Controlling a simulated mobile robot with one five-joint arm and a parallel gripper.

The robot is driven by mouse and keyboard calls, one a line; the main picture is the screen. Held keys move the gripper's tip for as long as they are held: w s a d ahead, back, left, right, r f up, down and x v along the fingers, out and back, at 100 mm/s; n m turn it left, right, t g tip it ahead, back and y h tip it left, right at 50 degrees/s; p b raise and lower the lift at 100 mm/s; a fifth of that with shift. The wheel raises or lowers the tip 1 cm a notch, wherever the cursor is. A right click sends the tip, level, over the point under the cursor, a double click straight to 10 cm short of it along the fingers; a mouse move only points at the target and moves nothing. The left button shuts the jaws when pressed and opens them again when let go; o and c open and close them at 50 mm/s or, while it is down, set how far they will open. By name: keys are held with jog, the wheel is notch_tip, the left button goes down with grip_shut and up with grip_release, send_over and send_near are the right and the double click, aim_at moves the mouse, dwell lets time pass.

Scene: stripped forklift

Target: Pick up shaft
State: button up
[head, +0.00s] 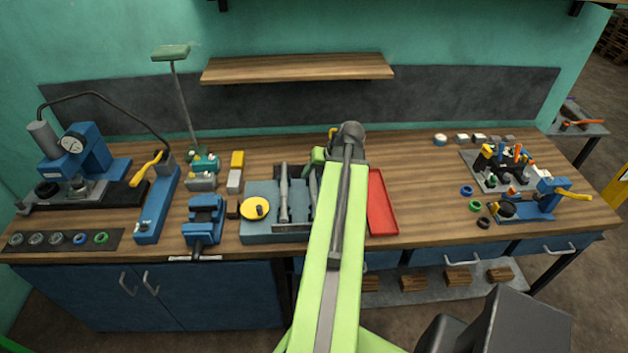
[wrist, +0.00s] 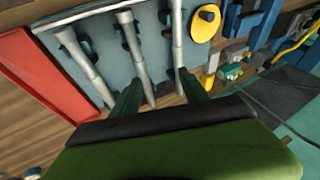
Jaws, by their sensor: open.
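Three grey metal shafts lie side by side on a blue-grey holder (head: 262,231) on the bench. In the wrist view they are the left shaft (wrist: 82,62), the middle shaft (wrist: 134,50) and the right shaft (wrist: 177,42). The head view shows one shaft (head: 284,193) clearly and another partly behind my arm. In the wrist view the middle shaft's lower end lies between the fingertips, and the right shaft runs down to the right fingertip. Contact cannot be told.
A red tray (head: 382,203) lies right of the holder. A yellow round part (head: 255,208) sits on the holder's left part. A blue vise (head: 205,217) stands further left. The bench between the red tray and the coloured rings at right is clear.

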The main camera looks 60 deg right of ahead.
jog(key=m, duration=0.1)
send_near(314, 188)
jog(key=shift+h, duration=0.4)
jog(key=f+b, duration=0.2)
jog(key=b, duration=0.3)
jog(key=w+f+b, duration=0.1)
jog(key=f+b, duration=0.1)
jog(key=b, duration=0.3)
jog(key=shift+f, duration=0.15)
jog(key=shift+w+d+f, duration=0.1)
jog(key=shift+w+f, duration=0.05)
jog(key=shift+w, duration=0.05)
jog(key=b+x, duration=0.5)
jog(key=shift+w, duration=0.25)
grip_shut()
jog(key=shift+r+p, duration=0.25)
jog(key=shift+p, duration=0.05)
